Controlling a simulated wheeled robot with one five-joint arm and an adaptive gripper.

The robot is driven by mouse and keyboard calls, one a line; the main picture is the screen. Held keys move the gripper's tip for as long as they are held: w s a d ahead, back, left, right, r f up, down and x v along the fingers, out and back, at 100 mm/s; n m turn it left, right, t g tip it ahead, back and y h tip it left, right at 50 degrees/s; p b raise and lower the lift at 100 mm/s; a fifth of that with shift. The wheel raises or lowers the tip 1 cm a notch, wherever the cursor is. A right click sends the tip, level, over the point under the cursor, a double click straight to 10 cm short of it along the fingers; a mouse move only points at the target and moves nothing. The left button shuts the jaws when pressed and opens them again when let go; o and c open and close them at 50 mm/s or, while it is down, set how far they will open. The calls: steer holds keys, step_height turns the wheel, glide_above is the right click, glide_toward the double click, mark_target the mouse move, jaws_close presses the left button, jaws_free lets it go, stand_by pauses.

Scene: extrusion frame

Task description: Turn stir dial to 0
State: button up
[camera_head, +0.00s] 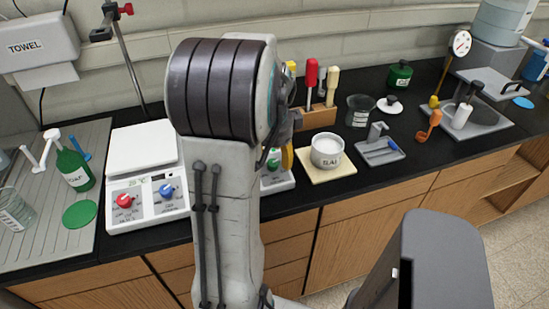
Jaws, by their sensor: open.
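A white hotplate-like device (148,192) stands on the black counter left of my arm, with a flat white top plate (141,147). Its front panel has a red dial (124,200) on the left and a blue dial (167,190) on the right, with a small display between. The print by the dials is too small to read, so I cannot tell which is the stir dial or its setting. My gripper (291,122) is partly hidden behind my arm, over the counter right of the device and away from both dials. Its jaws are open.
A smaller white device with a green knob (273,163) is partly hidden by my arm. A labelled pot (327,153) sits on a pale board to its right. A green bottle (75,167) and green disc (80,214) are left of the dials. A rod stand (128,60) rises behind.

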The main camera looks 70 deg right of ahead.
mark_target(274, 162)
steer(key=shift+d+f, duration=0.15)
steer(key=shift+f, duration=0.7)
steer(key=shift+d+f, duration=0.1)
steer(key=shift+f, duration=0.75)
steer(key=shift+c, duration=0.4)
steer(key=shift+w, duration=0.1)
jaws_close()
